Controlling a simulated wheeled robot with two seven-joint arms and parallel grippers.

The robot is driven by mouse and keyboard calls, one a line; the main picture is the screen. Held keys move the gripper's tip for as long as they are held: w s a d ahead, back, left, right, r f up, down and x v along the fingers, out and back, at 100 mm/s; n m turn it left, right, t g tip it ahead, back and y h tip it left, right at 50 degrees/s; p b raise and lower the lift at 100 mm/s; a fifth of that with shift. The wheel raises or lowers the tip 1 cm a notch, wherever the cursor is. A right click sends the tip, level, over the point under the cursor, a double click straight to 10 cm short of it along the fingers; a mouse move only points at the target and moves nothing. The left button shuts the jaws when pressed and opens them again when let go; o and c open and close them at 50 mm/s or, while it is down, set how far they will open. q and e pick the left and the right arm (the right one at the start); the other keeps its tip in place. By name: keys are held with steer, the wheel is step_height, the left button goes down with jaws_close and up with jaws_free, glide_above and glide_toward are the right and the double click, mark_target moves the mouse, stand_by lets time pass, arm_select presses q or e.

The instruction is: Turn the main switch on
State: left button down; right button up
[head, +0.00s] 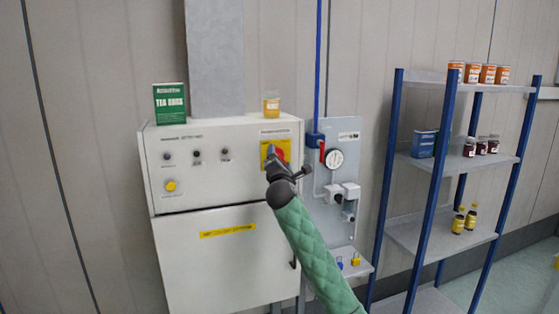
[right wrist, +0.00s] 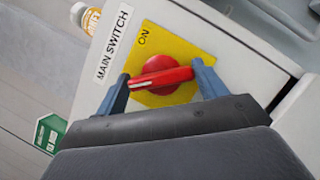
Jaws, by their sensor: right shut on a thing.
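The main switch is a red rotary knob (head: 280,154) on a yellow plate at the upper right of the white cabinet's front. In the right wrist view the red knob (right wrist: 162,76) has a raised bar handle with a white line at its left end. The yellow plate (right wrist: 185,45) reads "ON" near its upper edge, and the white line does not point at that word. My right gripper (head: 274,165) is at the knob; in the wrist view its two blue fingers (right wrist: 160,82) close on the handle's ends. My left gripper is out of view.
The white cabinet (head: 205,278) carries a green tea box (head: 170,103) and an orange-labelled jar (head: 271,105) on top. A grey panel with a gauge (head: 334,159) and red-handled valve stands right of it. Blue-posted shelves (head: 430,232) with jars and bottles stand further right.

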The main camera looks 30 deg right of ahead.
steer(key=shift+r+m+g, duration=0.15)
steer(key=shift+m+g, duration=0.25)
steer(key=shift+m, duration=0.8)
steer(key=m+g+p, duration=0.1)
steer(key=m, duration=0.2)
steer(key=shift+m+g, duration=0.3)
steer(key=shift+m+g+p, duration=0.3)
steer(key=shift+m+p, duration=0.2)
steer(key=shift+m, duration=0.9)
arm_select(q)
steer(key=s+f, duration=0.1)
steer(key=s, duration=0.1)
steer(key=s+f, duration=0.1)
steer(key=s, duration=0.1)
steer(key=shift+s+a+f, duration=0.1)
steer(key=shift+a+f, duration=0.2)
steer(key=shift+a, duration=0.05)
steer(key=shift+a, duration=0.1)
